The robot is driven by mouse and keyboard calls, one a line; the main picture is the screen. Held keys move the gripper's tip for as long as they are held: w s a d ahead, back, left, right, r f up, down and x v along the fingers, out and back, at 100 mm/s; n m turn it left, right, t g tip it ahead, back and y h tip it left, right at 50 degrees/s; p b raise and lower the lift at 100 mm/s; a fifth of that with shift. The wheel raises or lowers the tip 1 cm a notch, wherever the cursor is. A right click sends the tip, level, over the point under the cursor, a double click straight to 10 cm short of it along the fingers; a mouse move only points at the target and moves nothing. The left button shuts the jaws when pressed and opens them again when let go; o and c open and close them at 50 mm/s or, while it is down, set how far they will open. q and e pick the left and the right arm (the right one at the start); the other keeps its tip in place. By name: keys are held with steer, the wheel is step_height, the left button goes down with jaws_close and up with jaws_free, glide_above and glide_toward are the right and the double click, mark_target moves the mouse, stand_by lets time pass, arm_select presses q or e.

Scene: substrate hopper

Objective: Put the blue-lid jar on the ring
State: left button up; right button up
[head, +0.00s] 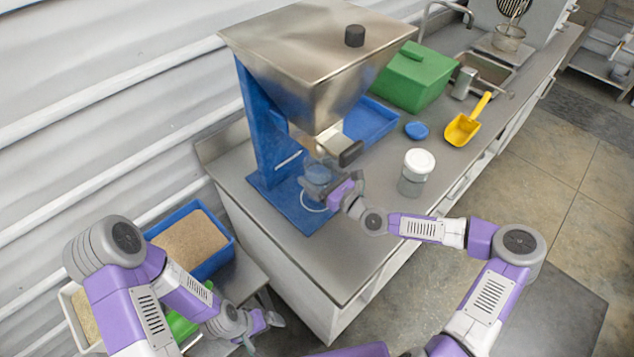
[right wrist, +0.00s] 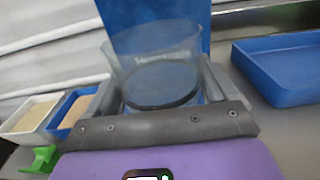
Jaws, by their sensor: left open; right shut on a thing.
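A clear, lidless jar (head: 318,174) is in my right gripper (head: 330,190), below the hopper's spout. It looks upright and empty in the right wrist view (right wrist: 152,62), between the two fingers (right wrist: 160,98). A white ring (head: 312,205) is marked on the blue base plate, partly hidden by the jar and gripper. The jar is over or at the ring; I cannot tell whether its bottom touches the plate. A loose blue lid (head: 416,130) lies on the counter to the right. My left gripper (head: 263,331) is open and empty, low beside the counter's left end.
The steel hopper (head: 305,60) on its blue stand (head: 262,125) rises close above the jar. A white-lidded jar (head: 413,174), yellow scoop (head: 464,126), green box (head: 414,77) and blue tray (head: 372,122) stand on the counter. A blue bin (head: 218,262) sits lower left.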

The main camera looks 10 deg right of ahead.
steer(key=shift+w+a, duration=0.2)
steer(key=shift+w, duration=0.1)
steer(key=shift+f, duration=0.15)
steer(key=shift+f+b, duration=0.5)
steer(key=shift+f, duration=1.1)
steer(key=shift+f, duration=0.15)
steer(key=o, duration=0.9)
